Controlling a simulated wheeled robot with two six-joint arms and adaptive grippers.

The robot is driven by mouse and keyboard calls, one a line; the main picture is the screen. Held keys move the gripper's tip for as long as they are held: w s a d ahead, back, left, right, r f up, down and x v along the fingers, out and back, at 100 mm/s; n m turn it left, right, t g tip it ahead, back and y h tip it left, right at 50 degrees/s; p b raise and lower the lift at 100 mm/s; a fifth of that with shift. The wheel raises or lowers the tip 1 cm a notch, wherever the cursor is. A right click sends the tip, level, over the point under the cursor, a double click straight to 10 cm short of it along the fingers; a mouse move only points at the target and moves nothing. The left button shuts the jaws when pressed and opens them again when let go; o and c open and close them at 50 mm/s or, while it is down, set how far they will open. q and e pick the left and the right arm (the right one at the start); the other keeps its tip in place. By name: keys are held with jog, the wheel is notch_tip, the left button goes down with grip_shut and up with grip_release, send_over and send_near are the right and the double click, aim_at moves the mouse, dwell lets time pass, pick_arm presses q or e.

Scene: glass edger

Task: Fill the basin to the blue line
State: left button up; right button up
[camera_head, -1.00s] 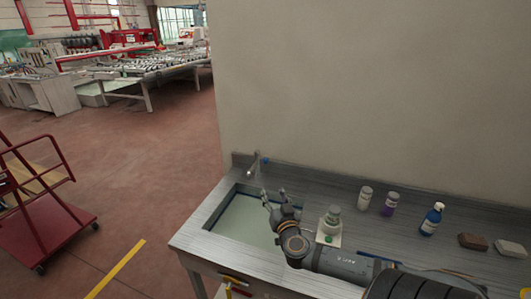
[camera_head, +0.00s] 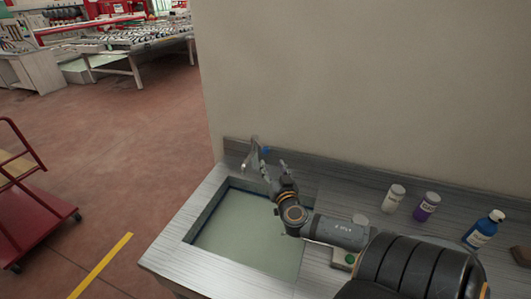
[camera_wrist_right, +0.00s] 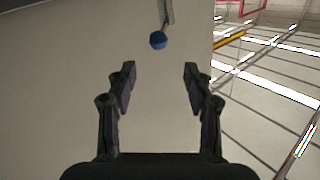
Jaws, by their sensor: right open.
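The sink basin (camera_head: 240,232) is set into the grey counter, with a pale greenish surface inside. My right gripper (camera_head: 274,164) is open and empty, over the back of the basin close to the tap. In the right wrist view the blue knob (camera_wrist_right: 158,41) lies beyond the open fingers (camera_wrist_right: 158,78), roughly centred between them and apart from them. My left gripper is out of view.
A white-capped bottle (camera_head: 393,198), a purple-labelled bottle (camera_head: 427,206) and a blue bottle (camera_head: 484,229) stand on the counter at right. A plain wall (camera_head: 360,80) rises behind. A red cart (camera_head: 38,215) stands on the floor at left.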

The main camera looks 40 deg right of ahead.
aim_at(267, 153)
jog(key=x, duration=0.3)
jog(key=p+x, duration=0.1)
jog(key=x, duration=0.7)
jog(key=shift+d+f+p, duration=0.1)
jog(key=shift+f+p, duration=0.2)
jog(key=shift+f, duration=0.05)
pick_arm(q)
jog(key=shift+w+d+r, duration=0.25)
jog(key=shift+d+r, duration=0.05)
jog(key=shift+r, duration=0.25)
pick_arm(e)
jog(key=shift+c, duration=0.3)
grip_shut()
